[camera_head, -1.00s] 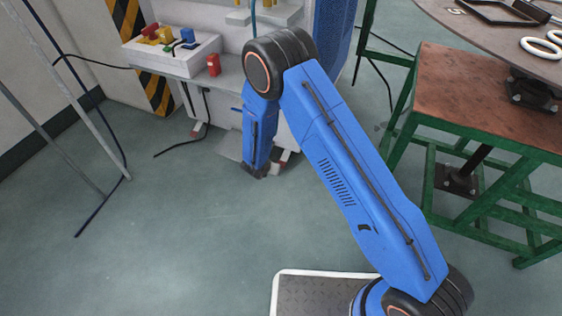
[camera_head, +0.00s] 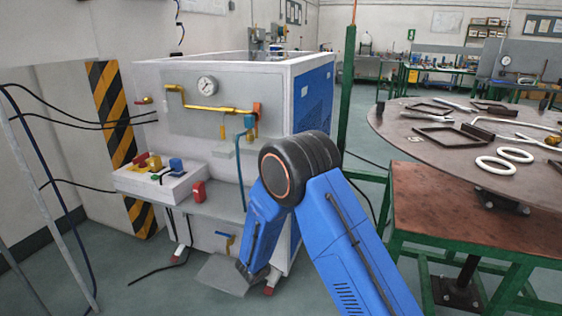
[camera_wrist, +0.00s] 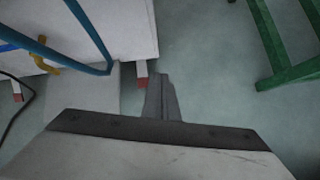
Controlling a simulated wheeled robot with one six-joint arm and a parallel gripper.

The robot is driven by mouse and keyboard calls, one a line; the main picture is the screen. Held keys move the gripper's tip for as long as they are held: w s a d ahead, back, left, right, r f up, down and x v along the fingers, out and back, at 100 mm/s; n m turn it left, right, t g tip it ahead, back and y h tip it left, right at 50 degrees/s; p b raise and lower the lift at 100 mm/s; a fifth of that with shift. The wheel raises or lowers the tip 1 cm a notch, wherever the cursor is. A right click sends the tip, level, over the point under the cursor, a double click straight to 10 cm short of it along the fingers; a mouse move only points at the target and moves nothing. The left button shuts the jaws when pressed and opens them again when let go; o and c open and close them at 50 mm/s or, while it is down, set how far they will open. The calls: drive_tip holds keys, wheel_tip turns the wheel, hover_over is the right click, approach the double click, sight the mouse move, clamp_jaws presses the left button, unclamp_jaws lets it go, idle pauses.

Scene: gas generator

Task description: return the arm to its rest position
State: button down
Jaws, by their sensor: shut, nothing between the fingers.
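My blue arm (camera_head: 345,240) is bent at a dark elbow joint, with the forearm (camera_head: 258,230) hanging down in front of the white generator cabinet (camera_head: 215,140). My gripper (camera_wrist: 162,85) shows in the wrist view as dark fingers closed together, with nothing between them. It points down toward the grey-green floor, beside a cabinet foot (camera_wrist: 141,75). In the head view the dark end of the forearm is low by the cabinet's bottom corner; the fingers are too small to make out there.
A round metal table (camera_head: 460,155) with rings and frames and a green-legged stand (camera_head: 480,205) are on the right. A control box (camera_head: 165,183) with coloured knobs sits on the cabinet's shelf. A blue pipe (camera_wrist: 85,45) is near the gripper. Metal poles (camera_head: 50,190) stand left.

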drive_tip(key=s+d+r+m+g+h, duration=0.1)
drive_tip(key=s+d+r+m, duration=0.35)
drive_tip(key=d+r, duration=0.5)
drive_tip(key=s+d+r+m+g+h, duration=0.1)
drive_tip(key=s+d+r+m, duration=0.2)
drive_tip(key=d+r+m, duration=0.6)
drive_tip(key=s+d+r+m, duration=0.25)
drive_tip(key=d+r, duration=0.55)
drive_tip(key=r, duration=0.4)
drive_tip(key=s+d+r+m+g+y, duration=0.1)
drive_tip(key=s+d+r+m, duration=0.25)
drive_tip(key=s, duration=0.45)
drive_tip(key=s+d+r+m+g, duration=0.1)
drive_tip(key=s+d+r+m, duration=0.25)
drive_tip(key=s, duration=0.35)
drive_tip(key=s+r+m+y, duration=0.1)
drive_tip(key=s+m+y, duration=0.1)
drive_tip(key=s, duration=0.6)
drive_tip(key=s+a+r+m+t+y, duration=0.1)
drive_tip(key=s+m, duration=0.3)
drive_tip(key=s, duration=0.5)
drive_tip(key=shift+r+y, duration=0.3)
drive_tip(key=shift+y, duration=0.2)
drive_tip(key=c, duration=2.5)
unclamp_jaws()
drive_tip(key=shift+a, duration=0.1)
